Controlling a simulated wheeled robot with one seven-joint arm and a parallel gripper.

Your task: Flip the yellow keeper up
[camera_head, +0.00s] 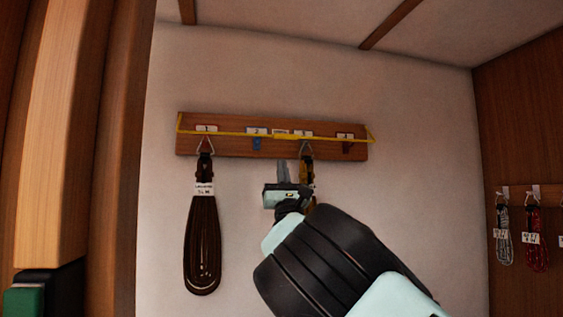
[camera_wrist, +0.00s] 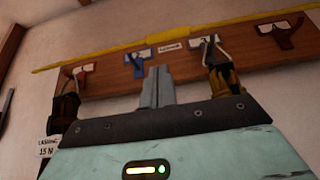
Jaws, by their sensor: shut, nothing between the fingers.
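The yellow keeper (camera_head: 230,133) is a long thin bar with angled ends, lying across the front of the wooden hook board (camera_head: 185,148) on the far wall. In the wrist view the keeper (camera_wrist: 185,37) runs along the top of the board, above the hooks. My gripper (camera_head: 283,166) is just below the board, between the second and third hooks, fingers pointing up. Its fingers (camera_wrist: 157,80) are shut and empty. They look apart from the keeper, though the exact depth gap is hard to tell.
A dark brown coil (camera_head: 203,240) hangs from the first hook. A yellow-and-dark coil (camera_head: 307,175) hangs from the third, partly hidden by my gripper. The blue second hook (camera_head: 257,144) and dark red fourth hook (camera_head: 346,147) are empty. More coils (camera_head: 537,235) hang at right.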

